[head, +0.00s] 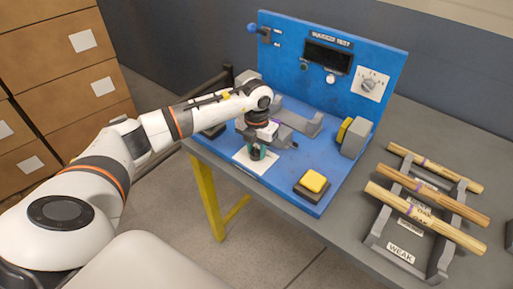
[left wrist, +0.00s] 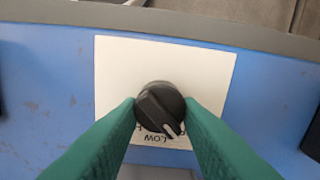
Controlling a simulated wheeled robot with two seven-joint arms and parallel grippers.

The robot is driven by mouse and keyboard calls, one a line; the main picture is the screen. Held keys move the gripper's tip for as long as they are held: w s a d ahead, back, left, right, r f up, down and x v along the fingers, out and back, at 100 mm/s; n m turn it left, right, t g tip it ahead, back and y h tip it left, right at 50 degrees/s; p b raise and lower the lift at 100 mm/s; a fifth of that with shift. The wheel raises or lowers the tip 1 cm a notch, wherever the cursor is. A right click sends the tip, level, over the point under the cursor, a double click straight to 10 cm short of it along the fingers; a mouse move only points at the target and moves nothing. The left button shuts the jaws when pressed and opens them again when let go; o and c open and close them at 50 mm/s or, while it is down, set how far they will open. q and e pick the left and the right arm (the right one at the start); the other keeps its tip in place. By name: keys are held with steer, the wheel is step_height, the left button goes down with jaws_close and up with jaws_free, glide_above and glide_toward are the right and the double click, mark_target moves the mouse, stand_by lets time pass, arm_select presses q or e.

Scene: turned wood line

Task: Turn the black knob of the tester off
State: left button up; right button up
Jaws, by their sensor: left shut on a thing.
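The tester (head: 302,158) is a blue board with an upright back panel marked SQUEEZE TEST. Its black knob (left wrist: 158,106) sits on a white plate (left wrist: 205,70) near the front edge of the base. The knob's white pointer line points to the lower right in the left wrist view; the word LOW shows below it, and other lettering is partly hidden. My left gripper (head: 257,154) reaches down over this plate. Its green fingers (left wrist: 161,103) are shut on the knob, one on each side. In the head view the gripper hides most of the knob. My right gripper is out of view.
On the tester are a yellow button (head: 314,181), a grey cradle (head: 303,123), a white dial (head: 370,84) and a blue-tipped lever (head: 253,28). Wooden rods (head: 425,218) lie on a rack marked WEAK at the right. Cardboard boxes (head: 60,60) stand at left.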

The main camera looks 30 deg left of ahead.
mark_target(256, 149)
arm_select(q)
steer(key=shift+r, duration=0.1)
steer(key=o, duration=1)
step_height(256, 149, up, 12)
steer(key=shift+b, duration=1)
